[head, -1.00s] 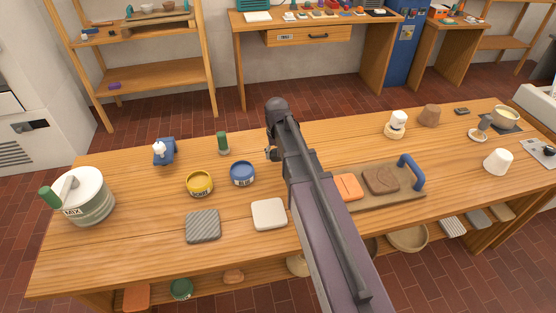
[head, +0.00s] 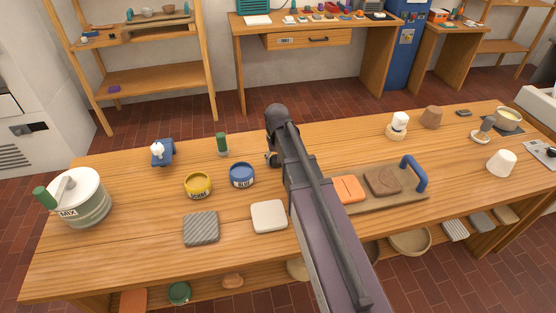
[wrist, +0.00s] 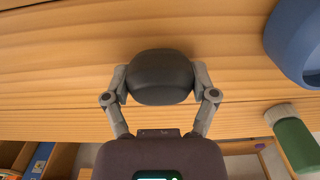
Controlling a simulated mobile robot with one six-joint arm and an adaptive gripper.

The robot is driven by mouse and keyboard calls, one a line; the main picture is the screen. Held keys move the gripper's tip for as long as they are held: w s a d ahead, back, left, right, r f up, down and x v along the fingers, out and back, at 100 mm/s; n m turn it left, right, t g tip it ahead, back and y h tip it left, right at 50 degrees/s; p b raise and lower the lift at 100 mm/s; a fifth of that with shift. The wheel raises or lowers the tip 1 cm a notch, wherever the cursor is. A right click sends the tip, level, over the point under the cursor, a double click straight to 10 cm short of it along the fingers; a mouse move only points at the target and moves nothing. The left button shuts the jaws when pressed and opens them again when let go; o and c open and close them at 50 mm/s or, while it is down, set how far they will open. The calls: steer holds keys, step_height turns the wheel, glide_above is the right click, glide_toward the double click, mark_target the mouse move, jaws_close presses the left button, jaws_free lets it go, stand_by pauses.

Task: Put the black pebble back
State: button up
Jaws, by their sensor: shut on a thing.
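The black pebble (wrist: 160,78) is a smooth, dark, rounded block in the wrist view. My gripper (wrist: 160,84) is shut on it, one finger at each side. The wooden tabletop fills the picture behind the pebble; I cannot tell how far the pebble is above it. In the head view my gripper (head: 272,158) is small and partly hidden by my arm, just right of and beyond the blue tin (head: 242,175). The pebble itself is hard to make out there.
A board (head: 405,197) with a blue handle lies right of my arm. Bare wood lies beyond my gripper.

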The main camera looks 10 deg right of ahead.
steer(key=o, duration=1.1)
step_height(320, 180, up, 3)
steer(key=p, duration=0.3)
steer(key=r+p, duration=0.3)
steer(key=shift+s+d, duration=0.15)
steer(key=shift+s, duration=0.1)
step_height(320, 180, up, 8)
steer(key=p, duration=0.8)
steer(key=shift+r, duration=0.15)
steer(key=shift+s, duration=0.1)
steer(key=s, duration=1.5)
steer(key=shift+s+d, duration=0.1)
steer(key=shift+s, duration=0.1)
